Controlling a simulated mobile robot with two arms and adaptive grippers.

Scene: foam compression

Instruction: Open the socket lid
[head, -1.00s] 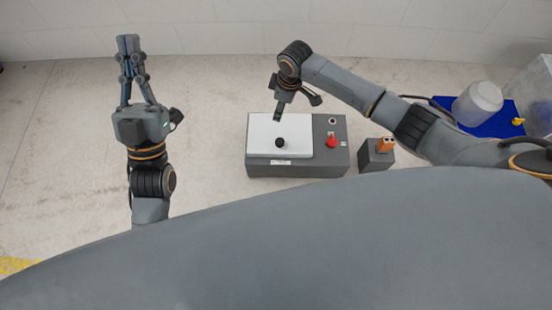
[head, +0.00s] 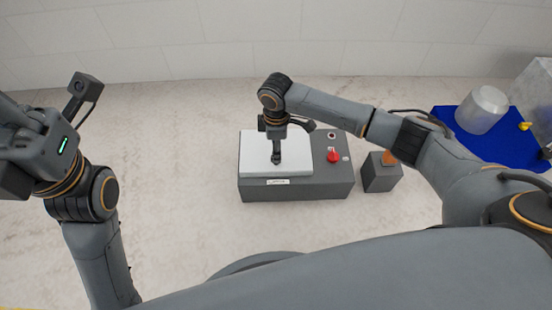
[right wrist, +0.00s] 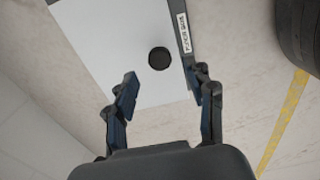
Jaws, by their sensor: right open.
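The socket box (head: 300,192) is a dark grey box with a flat white lid (head: 252,150), which lies closed on its left part. In the right wrist view the white lid (right wrist: 105,45) bears a round black knob (right wrist: 159,58). My right gripper (head: 276,158) is over the lid and covers the knob in the head view. In the right wrist view my right gripper (right wrist: 165,86) is open, and the knob shows just beyond and between its fingertips, not gripped. My left gripper (head: 15,160) is at the left edge, its fingers mostly cut off.
A red rotary switch (head: 333,156) sits on the box's right part. A small dark block (head: 381,178) with an orange top stands right of the box. The floor left of the box is clear.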

